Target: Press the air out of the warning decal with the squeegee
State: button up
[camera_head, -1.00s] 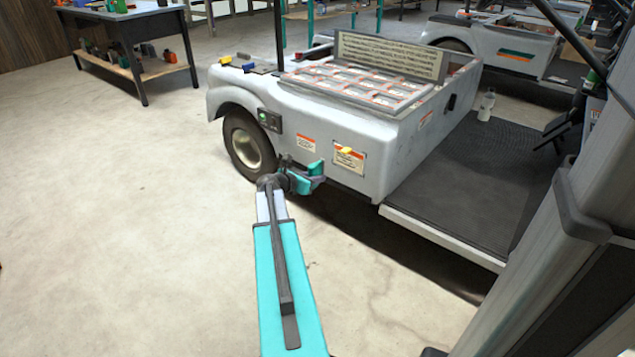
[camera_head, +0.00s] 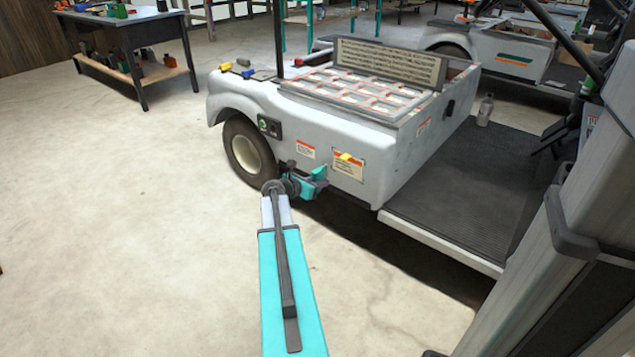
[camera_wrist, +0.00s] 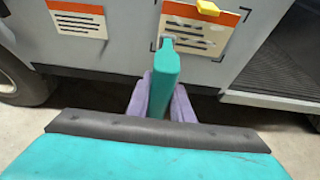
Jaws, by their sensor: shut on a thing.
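My gripper (camera_wrist: 160,95) is shut on an upright teal block, which looks like the squeegee (camera_wrist: 165,75), between two purple-grey fingers. In the head view my gripper (camera_head: 318,175) is low beside the cart's side panel. The larger warning decal (camera_wrist: 192,36), with an orange top band and dark print, is on that panel. It also shows in the head view (camera_head: 348,168). The squeegee's top end overlaps the decal's lower left in the wrist view; I cannot tell whether it touches. A small yellow piece (camera_wrist: 208,8) sits on the decal's upper edge, apart from my gripper.
A smaller orange-topped label (camera_wrist: 78,18) is left of the decal. The cart's front wheel (camera_head: 248,150) is left of my gripper, and its dark ribbed floor (camera_head: 460,180) lies to the right. A workbench (camera_head: 120,28) stands at the back left. The concrete floor at left is clear.

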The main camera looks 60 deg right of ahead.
jog(key=shift+s+d+p, duration=0.2)
jog(key=shift+d+p, duration=0.15)
jog(key=shift+d, duration=0.45)
jog(key=shift+s+d+p, duration=0.25)
jog(key=shift+d+p, duration=0.15)
jog(key=shift+d, duration=0.4)
jog(key=shift+s+d+p, duration=0.2)
jog(key=shift+d+p, duration=0.15)
jog(key=shift+d, duration=0.45)
jog(key=shift+s+d+p, duration=0.15)
jog(key=shift+d+p, duration=0.3)
jog(key=shift+d, duration=0.3)
jog(key=shift+s, duration=0.15)
jog(key=shift+s+a+p, duration=0.25)
jog(key=shift+s, duration=0.5)
jog(key=shift+s+a+p, duration=0.25)
jog(key=shift+s, duration=0.5)
jog(key=shift+s, duration=0.1)
jog(key=shift+s+a+p, duration=0.15)
jog(key=shift+s+p, duration=0.1)
jog(key=shift+s, duration=0.65)
jog(key=shift+s+a+p, duration=0.15)
jog(key=shift+s+p, duration=0.1)
jog(key=shift+s, duration=0.6)
jog(key=shift+s, duration=0.1)
jog(key=shift+s, duration=0.1)
